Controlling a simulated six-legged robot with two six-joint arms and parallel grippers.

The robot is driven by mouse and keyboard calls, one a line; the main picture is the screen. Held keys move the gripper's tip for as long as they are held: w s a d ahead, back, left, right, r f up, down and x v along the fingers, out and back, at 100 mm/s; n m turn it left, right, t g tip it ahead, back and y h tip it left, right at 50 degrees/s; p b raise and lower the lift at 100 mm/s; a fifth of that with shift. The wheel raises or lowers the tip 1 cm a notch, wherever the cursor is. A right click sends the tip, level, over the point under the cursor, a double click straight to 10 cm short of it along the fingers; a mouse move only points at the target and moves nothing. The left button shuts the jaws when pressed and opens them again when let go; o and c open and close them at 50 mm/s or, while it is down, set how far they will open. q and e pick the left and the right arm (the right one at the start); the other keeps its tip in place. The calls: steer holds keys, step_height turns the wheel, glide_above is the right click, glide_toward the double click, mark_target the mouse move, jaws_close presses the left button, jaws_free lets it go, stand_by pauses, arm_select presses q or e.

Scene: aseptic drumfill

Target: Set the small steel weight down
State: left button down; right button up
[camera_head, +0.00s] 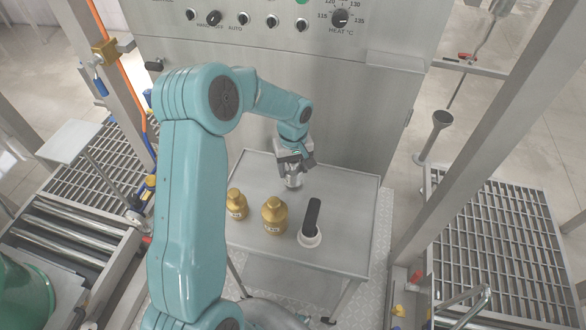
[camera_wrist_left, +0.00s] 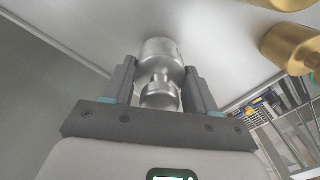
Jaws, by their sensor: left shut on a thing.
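The small steel weight (camera_head: 294,181) is a shiny silver cylinder with a narrower neck and knob. My left gripper (camera_head: 292,165) is shut on it, over the back part of the grey steel table (camera_head: 345,200). In the left wrist view, the weight (camera_wrist_left: 160,62) sits between the two dark fingers of my left gripper (camera_wrist_left: 161,88), held at its neck. Whether its base touches the table top cannot be told. My right gripper does not show.
A smaller brass weight (camera_head: 237,205) and a larger brass weight (camera_head: 274,216) stand on the table's left side. A black-handled item with a white round base (camera_head: 310,238) stands near them. A steel cabinet (camera_head: 335,110) rises behind the table. The table's right side is bare.

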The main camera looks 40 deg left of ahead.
arm_select(q)
steer(key=shift+f, duration=0.6)
steer(key=shift+f, duration=0.15)
steer(key=shift+c, duration=1.6)
jaws_free()
step_height(320, 180, up, 11)
steer(key=shift+r, duration=0.65)
